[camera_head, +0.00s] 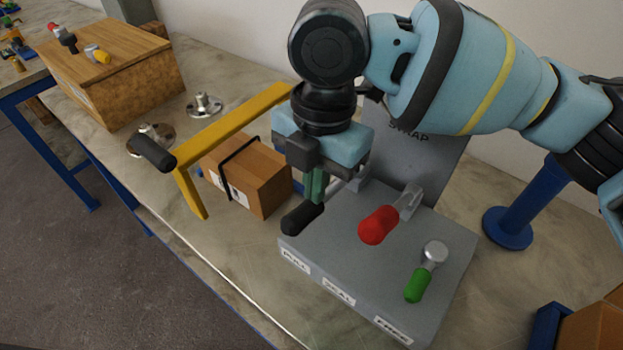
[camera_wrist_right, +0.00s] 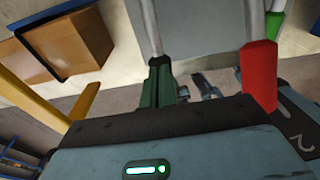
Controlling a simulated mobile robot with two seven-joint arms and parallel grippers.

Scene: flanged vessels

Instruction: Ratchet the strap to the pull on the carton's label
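The brown carton (camera_head: 270,185) stands under a yellow arch (camera_head: 225,125), with a black strap (camera_head: 226,181) around it. Its white label (camera_head: 240,197) is too small to read. The grey strapping station (camera_head: 345,255) has plates PULL (camera_head: 296,260), SEAL (camera_head: 339,291) and FREE (camera_head: 392,330). It carries a black-gripped lever (camera_head: 301,218), a red lever (camera_head: 378,225) and a green lever (camera_head: 418,286). My right gripper (camera_head: 315,187) is at the black lever; its fingers look closed around it, partly hidden. The wrist view shows the fingers (camera_wrist_right: 157,88) at this lever's shaft (camera_wrist_right: 150,25). My left gripper is out of view.
A large wooden box (camera_head: 120,75) stands at the back left. Metal flanges (camera_head: 204,105) and a black handle (camera_head: 154,153) lie near the arch. A blue post (camera_head: 530,205) stands at right. A blue tray (camera_head: 548,325) holding a carton is at bottom right.

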